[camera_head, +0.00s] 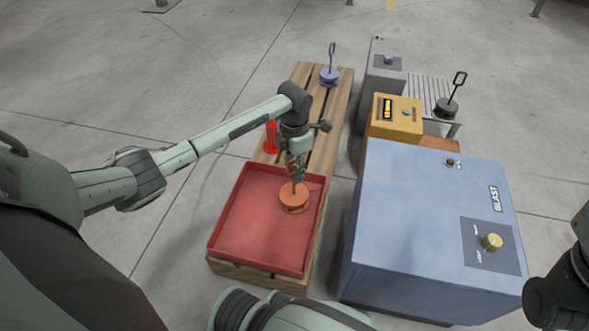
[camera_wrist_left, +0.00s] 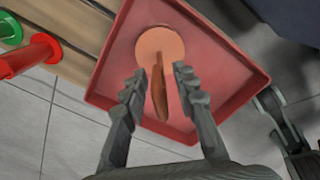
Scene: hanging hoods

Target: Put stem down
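An orange round hood (camera_head: 294,199) with an upright stem sits on the floor of a red tray (camera_head: 265,240), near its upper right corner. My left gripper (camera_head: 296,172) is above the hood, pointing down at the stem. In the left wrist view the orange disc (camera_wrist_left: 160,42) shows beyond the fingers. The thin orange stem (camera_wrist_left: 159,90) stands between the two fingers of my left gripper (camera_wrist_left: 158,77). The fingers are apart, with visible gaps on both sides of the stem.
The tray stands on a wooden slatted bench (camera_head: 300,82). A red post (camera_head: 270,137) stands just beyond it, and a blue hood (camera_head: 330,76) is at the far end. A large blue machine (camera_head: 400,220), a yellow box (camera_head: 396,118) and a black hood (camera_head: 446,108) are to the right.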

